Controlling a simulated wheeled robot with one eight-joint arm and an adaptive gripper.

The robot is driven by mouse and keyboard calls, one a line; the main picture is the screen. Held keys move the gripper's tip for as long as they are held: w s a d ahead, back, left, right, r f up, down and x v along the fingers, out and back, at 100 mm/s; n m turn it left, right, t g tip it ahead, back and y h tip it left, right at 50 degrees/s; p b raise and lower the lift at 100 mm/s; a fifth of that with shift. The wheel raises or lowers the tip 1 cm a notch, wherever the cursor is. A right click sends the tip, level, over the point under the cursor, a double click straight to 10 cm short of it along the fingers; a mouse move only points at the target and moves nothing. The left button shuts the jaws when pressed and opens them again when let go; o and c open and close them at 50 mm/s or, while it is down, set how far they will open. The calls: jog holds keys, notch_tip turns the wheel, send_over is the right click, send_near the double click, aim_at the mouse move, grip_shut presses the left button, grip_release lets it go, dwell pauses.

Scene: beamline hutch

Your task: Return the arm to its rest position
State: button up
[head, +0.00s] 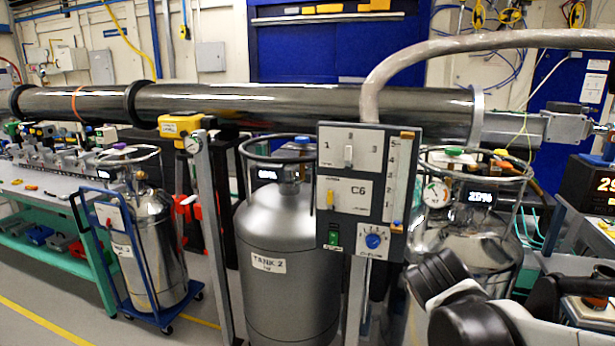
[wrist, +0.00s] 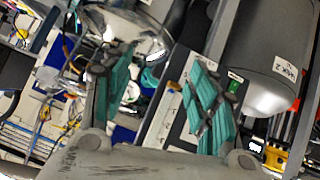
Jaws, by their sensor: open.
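My arm (head: 468,305) shows at the lower right of the head view, in front of the right-hand tank. My gripper is not visible in the head view. In the wrist view my gripper (wrist: 158,64) has its two teal-padded fingers spread wide apart, with nothing held between them. The grey control panel (head: 367,188) marked C6 stands left of my arm in the head view. Part of it shows behind the right finger in the wrist view (wrist: 172,108). I cannot tell the distance from the fingers to the panel.
The grey tank (head: 287,255) labelled TANK 2 stands left of the panel, and a shiny tank (head: 470,240) stands behind my arm. A smaller tank on a blue cart (head: 150,245) is farther left. A long metal pipe (head: 300,105) crosses behind. Open floor (head: 50,318) shows at lower left.

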jog(key=s+a+f+n+g+y, duration=0.1)
jog(key=s+a+y, duration=0.1)
jog(key=s, duration=0.7)
jog(key=s+a+f+g+y, duration=0.1)
jog(key=s+a+y, duration=0.1)
jog(key=s, duration=0.7)
jog(key=shift+a+f+n+g+y, duration=0.3)
jog(key=shift+a+f+n+g, duration=0.1)
jog(key=shift+a, duration=0.45)
jog(key=shift+s, duration=0.1)
